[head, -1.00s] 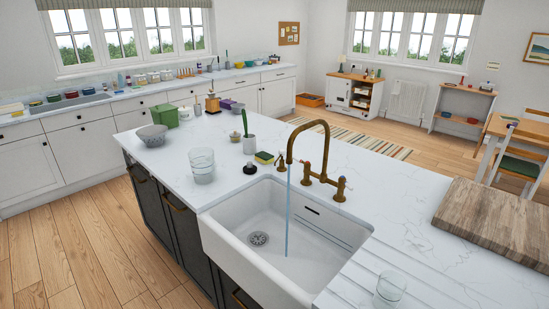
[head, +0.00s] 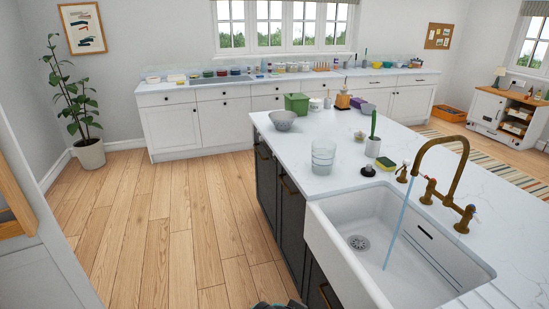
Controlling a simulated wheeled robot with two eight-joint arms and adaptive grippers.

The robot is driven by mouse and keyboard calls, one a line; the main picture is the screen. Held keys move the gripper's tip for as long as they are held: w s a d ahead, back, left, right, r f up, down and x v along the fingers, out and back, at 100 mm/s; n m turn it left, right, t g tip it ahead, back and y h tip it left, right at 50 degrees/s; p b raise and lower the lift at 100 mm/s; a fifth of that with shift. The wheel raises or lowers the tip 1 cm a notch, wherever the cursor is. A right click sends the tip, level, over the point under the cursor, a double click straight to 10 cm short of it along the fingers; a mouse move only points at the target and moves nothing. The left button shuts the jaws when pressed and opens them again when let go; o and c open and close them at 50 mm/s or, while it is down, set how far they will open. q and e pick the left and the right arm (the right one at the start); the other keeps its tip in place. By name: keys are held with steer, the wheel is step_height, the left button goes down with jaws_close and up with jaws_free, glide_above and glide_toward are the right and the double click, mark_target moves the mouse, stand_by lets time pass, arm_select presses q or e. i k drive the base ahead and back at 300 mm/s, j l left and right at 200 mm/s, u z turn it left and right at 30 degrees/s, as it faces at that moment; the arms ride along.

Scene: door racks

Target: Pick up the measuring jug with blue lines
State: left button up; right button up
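No jug with blue lines can be made out for sure. A clear glass vessel (head: 323,157), possibly a stack, stands upright on the island worktop (head: 318,187), left of the sink; I cannot tell if it carries blue lines. Neither of my grippers can be made out. A small dark part at the bottom edge of the head view may be mine, but too little of it shows to tell.
The white sink (head: 375,225) is beside it, with a brass tap (head: 450,180) running water. Wooden floor (head: 170,220) left of the island is clear.

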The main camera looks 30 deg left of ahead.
mark_target(324, 151)
steer(key=u, duration=0.8)
steer(key=i+j+z, duration=0.1)
steer(key=z, duration=0.5)
steer(key=i+j+z, duration=0.4)
steer(key=j, duration=0.25)
steer(key=j+z, duration=0.15)
steer(key=j, duration=0.2)
steer(key=i+j+z, duration=0.2)
steer(key=j, duration=0.2)
steer(key=k, duration=0.05)
